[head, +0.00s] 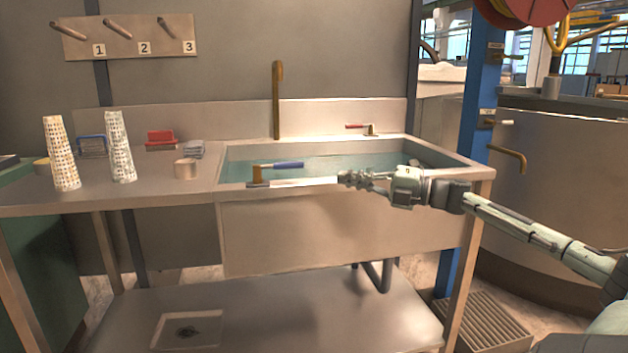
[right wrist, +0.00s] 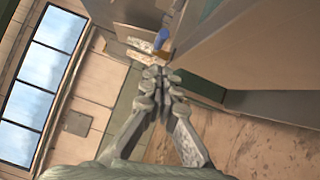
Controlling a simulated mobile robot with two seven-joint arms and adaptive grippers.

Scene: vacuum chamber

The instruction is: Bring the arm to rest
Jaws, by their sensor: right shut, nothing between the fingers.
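My right arm (head: 530,227) reaches in from the right in the head view, held roughly level in front of the sink. My right gripper (head: 344,178) points left, at the height of the sink's front rim. Its fingers are together and empty; the right wrist view also shows the closed fingertips (right wrist: 156,73). A blue-handled tool (head: 284,165) with a brown head lies at the sink's front left, left of the fingertips and apart from them. My left gripper is not in view.
The sink (head: 340,245) holds water and has a tall brass tap (head: 277,100). Two perforated cones (head: 62,155) (head: 120,148), a small cup (head: 186,169) and a red brush (head: 160,138) stand on the left counter. A blue post (head: 480,100) rises behind the right arm.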

